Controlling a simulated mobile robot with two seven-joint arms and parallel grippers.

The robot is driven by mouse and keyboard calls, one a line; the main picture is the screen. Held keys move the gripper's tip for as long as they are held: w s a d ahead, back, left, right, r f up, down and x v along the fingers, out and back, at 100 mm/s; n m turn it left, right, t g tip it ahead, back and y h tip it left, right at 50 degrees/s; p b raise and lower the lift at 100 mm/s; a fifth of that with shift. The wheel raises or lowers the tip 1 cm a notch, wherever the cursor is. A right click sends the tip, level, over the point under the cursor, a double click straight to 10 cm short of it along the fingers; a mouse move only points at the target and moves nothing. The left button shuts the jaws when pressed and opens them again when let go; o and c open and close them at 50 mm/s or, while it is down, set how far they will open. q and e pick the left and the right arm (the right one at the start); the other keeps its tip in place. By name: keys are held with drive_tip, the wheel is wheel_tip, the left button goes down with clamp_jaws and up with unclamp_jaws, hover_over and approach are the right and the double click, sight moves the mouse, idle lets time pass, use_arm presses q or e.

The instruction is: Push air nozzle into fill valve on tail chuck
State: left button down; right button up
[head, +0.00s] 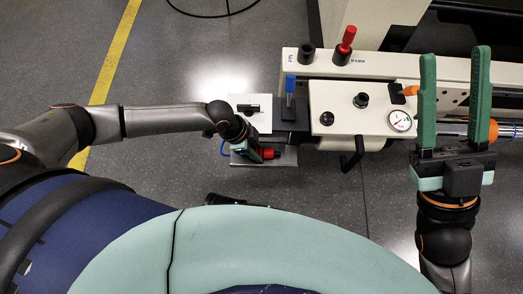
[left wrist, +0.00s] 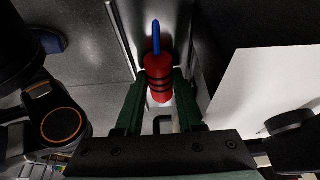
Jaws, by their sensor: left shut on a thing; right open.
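The red air nozzle (left wrist: 158,78), with black bands and a blue end, is between the green fingers of my left gripper (left wrist: 160,100) in the left wrist view. In the head view my left gripper (head: 259,155) is shut on it, low beside a grey metal plate. The cream tail chuck housing (head: 345,122) stands to the right, apart from the nozzle. It carries black knobs and a round gauge (head: 400,121). I cannot tell which fitting is the fill valve. My right gripper (head: 455,55) is open and empty, fingers pointing up the picture, at the housing's right side.
A blue-topped lever (head: 290,84) and a red-topped lever (head: 347,40) stand up near the housing. A white sheet (head: 258,119) lies beside my left gripper. A black handle (head: 352,160) juts from the housing's front. The floor with a yellow line (head: 115,55) is clear at left.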

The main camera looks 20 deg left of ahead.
sight(264, 153)
use_arm(q)
drive_tip(key=shift+r, duration=0.1)
use_arm(e)
drive_tip(key=shift+r, duration=0.1)
